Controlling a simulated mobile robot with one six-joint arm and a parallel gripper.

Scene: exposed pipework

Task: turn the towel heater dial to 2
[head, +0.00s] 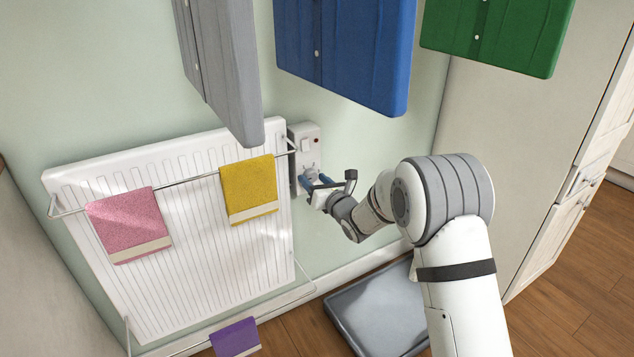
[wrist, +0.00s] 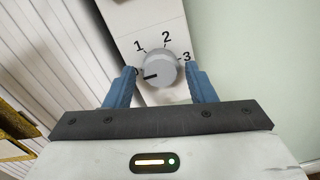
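The towel heater dial (wrist: 160,72) is a round grey knob on a white control panel (wrist: 125,18), with the marks 0, 1, 2 and 3 around it. Its dark pointer line points left and slightly down, near the 0 mark. In the head view the panel (head: 304,136) is on the wall at the heater's right edge. My gripper (wrist: 160,82) is open, with one blue finger on each side of the dial. Gaps show between the fingers and the knob. In the head view my gripper (head: 314,187) is at the panel, and the dial is partly hidden.
The white ribbed heater (head: 215,235) stands left of my gripper, with a rail bearing a pink towel (head: 128,224) and a yellow towel (head: 249,189). Grey, blue (head: 345,50) and green garments hang above. A purple towel (head: 235,339) hangs low. A grey tray (head: 380,308) lies on the floor.

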